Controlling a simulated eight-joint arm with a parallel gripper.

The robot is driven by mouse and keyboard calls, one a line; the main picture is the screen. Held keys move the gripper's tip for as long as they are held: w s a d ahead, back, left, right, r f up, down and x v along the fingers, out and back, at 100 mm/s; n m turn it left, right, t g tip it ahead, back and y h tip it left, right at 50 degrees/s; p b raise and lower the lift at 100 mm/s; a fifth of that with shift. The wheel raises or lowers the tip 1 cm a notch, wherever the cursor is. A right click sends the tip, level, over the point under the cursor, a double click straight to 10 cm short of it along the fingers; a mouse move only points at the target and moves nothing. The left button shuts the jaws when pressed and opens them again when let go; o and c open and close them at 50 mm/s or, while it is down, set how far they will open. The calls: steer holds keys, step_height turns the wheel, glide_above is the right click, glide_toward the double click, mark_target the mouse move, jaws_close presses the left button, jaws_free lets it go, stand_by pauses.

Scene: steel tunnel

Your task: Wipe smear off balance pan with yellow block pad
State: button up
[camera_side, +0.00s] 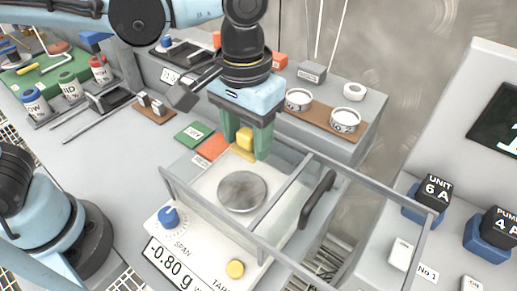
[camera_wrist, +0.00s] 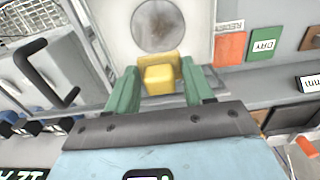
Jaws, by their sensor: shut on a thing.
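The balance pan (camera_side: 242,191) is a round grey metal disc on the white balance (camera_side: 190,222). In the wrist view the pan (camera_wrist: 158,24) shows a dull brownish smear across its face. My gripper (camera_side: 246,146), with green fingers, points down at the back edge of the balance, behind the pan. It is shut on the yellow block pad (camera_side: 244,138), which also shows between the fingers in the wrist view (camera_wrist: 159,76). The pad is apart from the pan. Its underside is hard to make out, so I cannot tell whether it touches the surface below.
A grey frame (camera_side: 300,172) with a black handle (camera_side: 318,199) borders the balance. A green card (camera_side: 194,134) and an orange card (camera_side: 213,147) lie left of my gripper. Two round tins (camera_side: 345,121) stand on a brown board behind. The balance display reads -0.80 g.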

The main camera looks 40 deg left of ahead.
mark_target(250, 182)
steer(key=shift+f, duration=0.2)
steer(key=shift+f, duration=3.55)
steer(key=shift+s+f, duration=0.2)
steer(key=shift+f, duration=0.1)
steer(key=shift+c, duration=0.3)
steer(key=shift+s+f, duration=0.15)
steer(key=shift+s, duration=1.8)
steer(key=shift+w, duration=2.2)
steer(key=shift+s+r, duration=0.1)
steer(key=shift+r, duration=4.05)
steer(key=shift+r, duration=0.1)
